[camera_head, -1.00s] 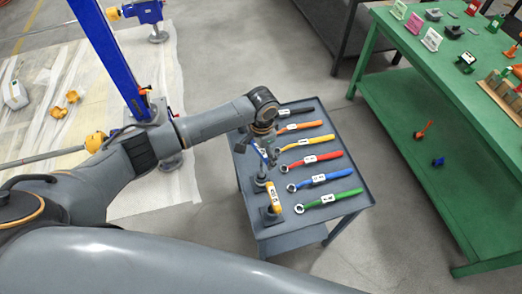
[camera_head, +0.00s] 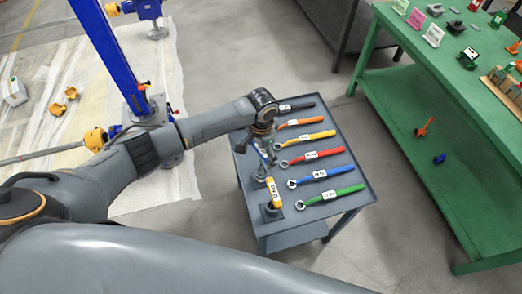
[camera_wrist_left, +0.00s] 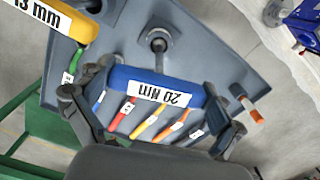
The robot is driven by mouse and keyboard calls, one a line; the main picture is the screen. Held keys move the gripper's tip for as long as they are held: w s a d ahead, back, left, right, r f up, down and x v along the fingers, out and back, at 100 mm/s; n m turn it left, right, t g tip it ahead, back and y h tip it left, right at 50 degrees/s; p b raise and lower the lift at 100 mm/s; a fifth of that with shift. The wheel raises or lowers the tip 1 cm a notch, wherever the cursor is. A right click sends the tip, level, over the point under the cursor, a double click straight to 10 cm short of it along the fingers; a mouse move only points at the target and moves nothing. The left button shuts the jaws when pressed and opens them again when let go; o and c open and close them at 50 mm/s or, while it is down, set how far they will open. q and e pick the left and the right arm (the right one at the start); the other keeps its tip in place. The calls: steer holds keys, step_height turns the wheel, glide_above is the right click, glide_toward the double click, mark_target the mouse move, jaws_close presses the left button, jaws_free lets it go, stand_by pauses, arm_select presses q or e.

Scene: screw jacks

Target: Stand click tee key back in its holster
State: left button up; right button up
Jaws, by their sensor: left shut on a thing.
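My left gripper (camera_wrist_left: 155,108) is shut on the blue handle of a tee key (camera_wrist_left: 150,84) labelled 20 Nm. In the head view the blue tee key (camera_head: 262,154) shows below the left gripper (camera_head: 262,141), above the grey cart (camera_head: 246,196). A grey round holster (camera_wrist_left: 159,39) stands on the cart close beside the blue handle in the wrist view; the handle's lower end is hidden there, so I cannot tell whether the key touches it. A yellow tee key (camera_head: 273,192), labelled 13 mm in the wrist view (camera_wrist_left: 55,18), stands in another holster (camera_head: 271,211). My right gripper is out of view.
Several coloured wrenches, such as the green one (camera_head: 335,195) and red one (camera_head: 319,155), lie in a row on the cart. A green workbench (camera_head: 450,90) with small items stands at right. A blue jack column (camera_head: 107,55) stands at left behind my arm.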

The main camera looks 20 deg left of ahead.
arm_select(q)
steer(key=shift+f+b, duration=0.7)
steer(key=shift+f, duration=0.6)
steer(key=o, duration=1.3)
steer(key=shift+o, duration=0.2)
step_height(320, 180, up, 12)
steer(key=shift+d+r, duration=0.1)
